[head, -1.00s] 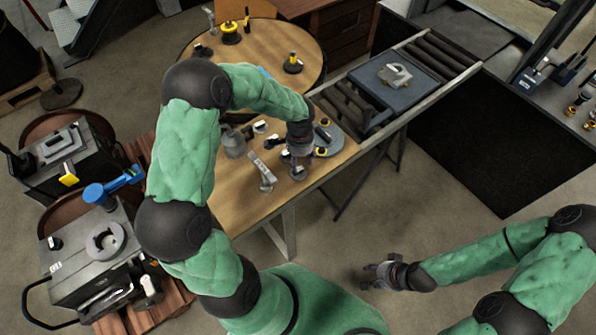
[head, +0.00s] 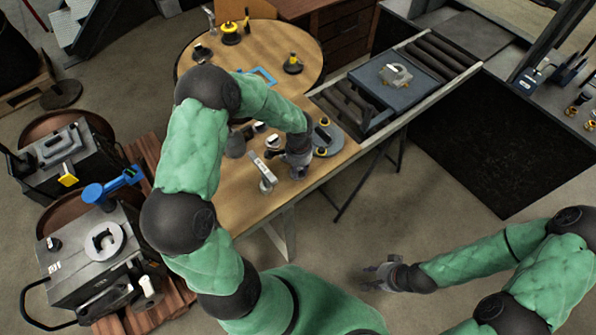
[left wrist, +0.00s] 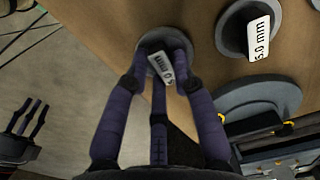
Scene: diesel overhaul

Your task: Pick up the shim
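A small round grey piece with a white tag (left wrist: 161,66) sits near the table edge in the left wrist view. Its tag is partly readable as "0 mm". My left gripper (left wrist: 160,62) is over it, with its dark fingers spread around the tag; whether they touch it I cannot tell. In the head view my left gripper (head: 298,170) is low over the wooden table and hides most of this piece. A second round grey piece tagged "5.0 mm" (left wrist: 258,38) stands nearby. My right gripper (head: 376,279) is empty, fingers apart, over the floor.
A grey disc (head: 328,140) with yellow-and-black parts lies right of my left gripper. A pale upright metal part (head: 263,172) stands close to its left. A blue-grey tray (head: 375,88) rests on the roller conveyor. The wooden table (head: 232,203) ends just in front.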

